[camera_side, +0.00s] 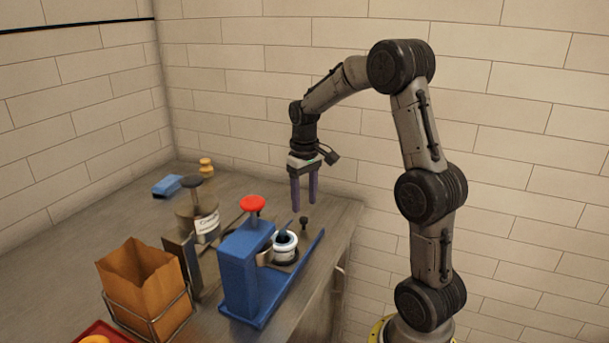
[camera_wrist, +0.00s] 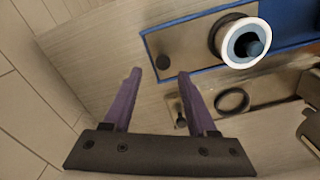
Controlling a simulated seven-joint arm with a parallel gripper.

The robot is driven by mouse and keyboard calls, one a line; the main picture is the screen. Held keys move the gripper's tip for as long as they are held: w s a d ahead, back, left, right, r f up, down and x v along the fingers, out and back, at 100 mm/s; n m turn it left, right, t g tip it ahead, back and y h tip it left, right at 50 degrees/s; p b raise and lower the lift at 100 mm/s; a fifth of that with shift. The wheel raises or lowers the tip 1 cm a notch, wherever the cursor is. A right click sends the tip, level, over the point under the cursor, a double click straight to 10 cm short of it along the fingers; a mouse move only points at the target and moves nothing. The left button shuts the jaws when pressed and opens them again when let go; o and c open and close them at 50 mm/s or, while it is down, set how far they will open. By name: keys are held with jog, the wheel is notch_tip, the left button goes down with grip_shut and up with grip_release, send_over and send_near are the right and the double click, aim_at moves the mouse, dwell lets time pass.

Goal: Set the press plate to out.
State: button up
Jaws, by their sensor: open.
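The blue press (camera_side: 245,265) stands on the bench with a red knob (camera_side: 252,203) on top. A metal plate with a small dark knob (camera_side: 304,221) lies on its blue base and carries a white cup (camera_side: 285,252). In the wrist view the metal plate (camera_wrist: 190,44), its dark knob (camera_wrist: 162,62) and the white cup (camera_wrist: 241,62) also show. I take this metal plate for the press plate. My gripper (camera_side: 304,204) is open and empty, pointing down above the knob end of the plate. In the wrist view my fingertips (camera_wrist: 160,74) appear either side of the knob's line, apart from it.
A labelled jar (camera_side: 205,222), a brown paper bag (camera_side: 140,275) in a wire rack and a blue block (camera_side: 167,186) stand left. A second metal fixture with a dark ring (camera_wrist: 232,101) lies beside the press. The bench edge is close on the right.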

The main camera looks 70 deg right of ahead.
notch_tip(320, 180, up, 8)
dwell(0.5)
jog(key=s+a+r+n+t, duration=0.1)
jog(key=s+a+r+n, duration=0.1)
jog(key=a+r, duration=0.35)
jog(key=s+a+r+n+t, duration=0.1)
jog(key=s+a+r+t, duration=0.15)
jog(key=a, duration=0.55)
jog(key=s+a+f+n+t, duration=0.1)
jog(key=s+a+f+t, duration=0.1)
jog(key=s+a+f, duration=0.6)
jog(key=s, duration=0.3)
jog(key=shift+s+n, duration=0.3)
jog(key=shift+r, duration=0.1)
